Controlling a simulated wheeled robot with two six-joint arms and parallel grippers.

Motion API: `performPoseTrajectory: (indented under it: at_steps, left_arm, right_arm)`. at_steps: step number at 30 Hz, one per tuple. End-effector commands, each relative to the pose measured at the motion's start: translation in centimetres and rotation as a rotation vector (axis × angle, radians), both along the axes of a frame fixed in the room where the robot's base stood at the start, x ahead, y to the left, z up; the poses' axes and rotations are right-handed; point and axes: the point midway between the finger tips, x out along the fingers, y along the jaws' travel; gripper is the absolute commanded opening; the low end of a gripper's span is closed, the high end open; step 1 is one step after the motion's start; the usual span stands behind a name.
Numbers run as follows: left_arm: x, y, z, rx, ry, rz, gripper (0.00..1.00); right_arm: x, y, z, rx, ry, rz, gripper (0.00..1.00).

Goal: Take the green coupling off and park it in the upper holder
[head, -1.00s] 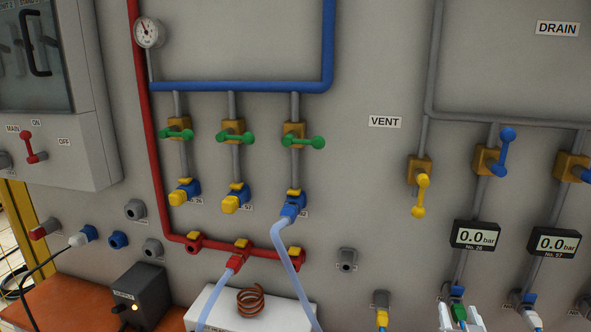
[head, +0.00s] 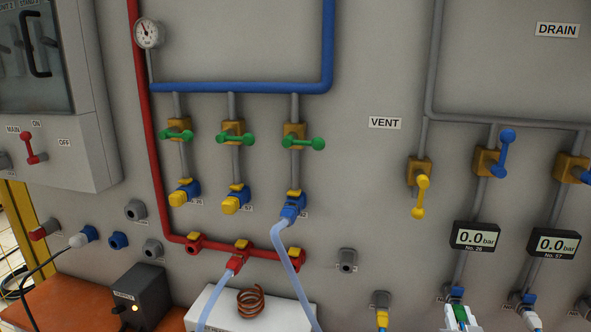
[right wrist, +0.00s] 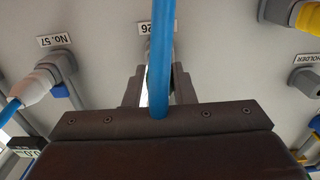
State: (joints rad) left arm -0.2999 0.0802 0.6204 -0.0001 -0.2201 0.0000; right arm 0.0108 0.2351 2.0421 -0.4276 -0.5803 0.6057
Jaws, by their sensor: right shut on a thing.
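The green coupling (head: 460,313) shows at the bottom edge of the head view, at the port below the No. 26 display. My right gripper (head: 459,319) is shut on it, with white fingers on both sides. In the right wrist view the coupling is almost wholly hidden behind the blue hose (right wrist: 162,55) and the dark fingers. The upper holder (head: 347,260) is a grey, empty socket on the panel; it also shows in the right wrist view (right wrist: 305,82). My left gripper is not in view.
A yellow coupling (head: 382,318) sits in the lower holder (head: 381,299), between the upper holder and my right gripper. A white coupling (right wrist: 35,86) with a blue hose is at No. 57, beside my gripper.

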Motion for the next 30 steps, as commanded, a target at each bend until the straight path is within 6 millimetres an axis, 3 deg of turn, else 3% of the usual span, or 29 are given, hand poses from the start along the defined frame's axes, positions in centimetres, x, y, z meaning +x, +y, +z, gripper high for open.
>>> performPoseTrajectory:
  at_steps: [30]
  left_arm:
    - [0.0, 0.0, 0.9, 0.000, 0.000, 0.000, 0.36]
  right_arm:
    - [-3.9, 1.0, 0.0, 0.001, 0.000, 0.001, 0.00]
